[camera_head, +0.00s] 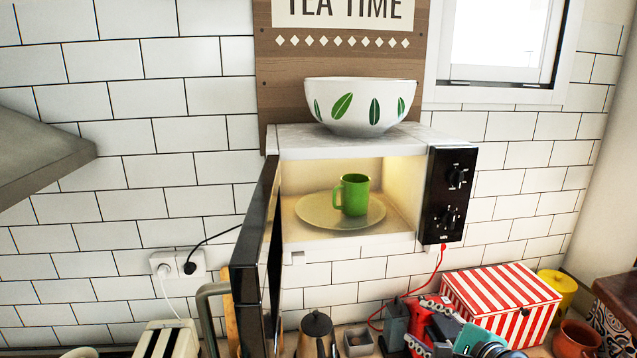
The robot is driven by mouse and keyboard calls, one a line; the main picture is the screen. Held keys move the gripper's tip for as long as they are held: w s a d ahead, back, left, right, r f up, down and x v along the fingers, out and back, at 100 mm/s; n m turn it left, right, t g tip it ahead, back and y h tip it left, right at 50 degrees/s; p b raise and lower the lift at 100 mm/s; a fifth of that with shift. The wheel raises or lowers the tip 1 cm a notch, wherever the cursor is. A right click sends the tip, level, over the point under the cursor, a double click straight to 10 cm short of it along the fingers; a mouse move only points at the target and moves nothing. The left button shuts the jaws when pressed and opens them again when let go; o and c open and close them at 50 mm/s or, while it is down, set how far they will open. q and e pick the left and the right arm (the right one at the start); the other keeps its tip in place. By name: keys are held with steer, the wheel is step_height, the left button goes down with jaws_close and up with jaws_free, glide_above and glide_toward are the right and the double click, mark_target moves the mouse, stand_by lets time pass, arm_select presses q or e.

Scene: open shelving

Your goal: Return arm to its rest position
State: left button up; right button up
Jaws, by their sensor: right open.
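My right gripper (408,334) is low in the picture, right of centre, below the open microwave (350,140). It is open, and I see nothing held in it. Part of my right arm, red, dark and teal, shows beside it and runs off the bottom edge. A green mug (355,195) stands upright on the round plate (316,212) inside the lit microwave, well above and apart from the gripper. My left gripper is not in view.
The microwave door (262,245) stands open toward me on the left. A leaf-patterned bowl (360,105) sits on the microwave. A red-striped box (500,300) is close right of my arm. A kettle (316,335) and toaster (167,340) stand lower left. A red cord (405,292) hangs behind the gripper.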

steer(key=s+a+f+n+g+h+b, duration=0.1)
steer(key=s+f+n+g+b, duration=0.1)
steer(key=s+f+n+b, duration=0.2)
steer(key=s+a+f+n+g+h+b, duration=0.1)
steer(key=s+f+n+b, duration=0.3)
steer(key=f+n, duration=0.6)
steer(key=s+a+f+n+g+h+b, duration=0.1)
steer(key=s+f+n+b, duration=0.4)
steer(key=f, duration=1.6)
steer(key=n+g+h+b, duration=0.1)
steer(key=n+b, duration=0.1)
steer(key=b, duration=0.1)
steer(key=shift+f+n+g+h, duration=0.3)
steer(key=shift+n+g, duration=0.1)
